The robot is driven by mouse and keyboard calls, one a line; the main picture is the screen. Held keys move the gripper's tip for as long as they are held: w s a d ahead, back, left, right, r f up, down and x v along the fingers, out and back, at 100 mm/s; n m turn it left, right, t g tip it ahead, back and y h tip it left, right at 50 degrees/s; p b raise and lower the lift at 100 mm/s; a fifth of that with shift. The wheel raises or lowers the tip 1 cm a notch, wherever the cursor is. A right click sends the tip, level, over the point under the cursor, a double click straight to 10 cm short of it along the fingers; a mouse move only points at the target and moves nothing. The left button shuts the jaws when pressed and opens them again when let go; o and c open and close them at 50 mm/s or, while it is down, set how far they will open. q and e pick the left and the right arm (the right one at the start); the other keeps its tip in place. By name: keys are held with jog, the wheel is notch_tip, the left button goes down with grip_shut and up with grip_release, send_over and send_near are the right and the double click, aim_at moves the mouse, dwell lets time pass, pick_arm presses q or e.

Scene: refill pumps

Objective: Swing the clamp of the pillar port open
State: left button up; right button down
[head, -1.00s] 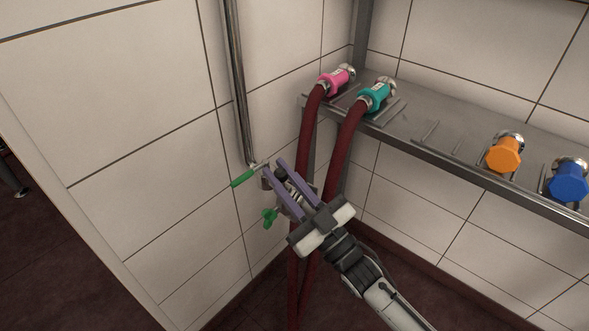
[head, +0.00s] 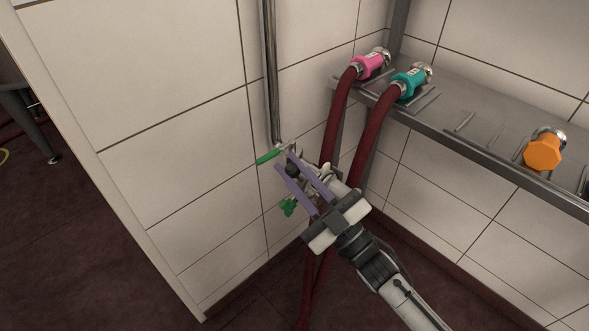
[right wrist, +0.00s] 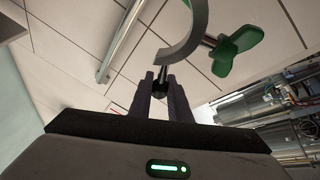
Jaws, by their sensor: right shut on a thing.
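The pillar port (head: 280,148) is at the lower end of a steel pipe on the tiled wall, with a green lever (head: 269,157) beside it. My right gripper (head: 284,162) is at the port, its purple fingers reaching up and left. In the right wrist view its fingers (right wrist: 166,96) are shut on a dark round knob (right wrist: 160,88). Just beyond the knob is a curved metal clamp half (right wrist: 187,35), with a green wing nut (right wrist: 238,50) to its right. The fingers partly hide the clamp. My left gripper is out of view.
Two dark red hoses (head: 341,115) hang close behind the gripper from a pink coupling (head: 370,65) and a teal coupling (head: 408,83) on a steel shelf (head: 440,135). An orange cap (head: 543,153) is farther right.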

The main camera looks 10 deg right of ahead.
jog(key=c, duration=1.6)
grip_release()
jog(key=shift+f, duration=0.1)
jog(key=shift+c, duration=0.2)
jog(key=v, duration=1)
jog(key=shift+b, duration=0.4)
jog(key=shift+s, duration=0.1)
jog(key=s+d+f+m+g+h+p, duration=0.2)
jog(key=s+f+m+g+h+p, duration=0.15)
jog(key=f+m+h, duration=0.65)
jog(key=s+f+g, duration=0.7)
jog(key=s+f, duration=0.3)
jog(key=shift+s+a+m+p, duration=0.3)
jog(key=shift+s+p, duration=0.05)
jog(key=shift+p, duration=0.1)
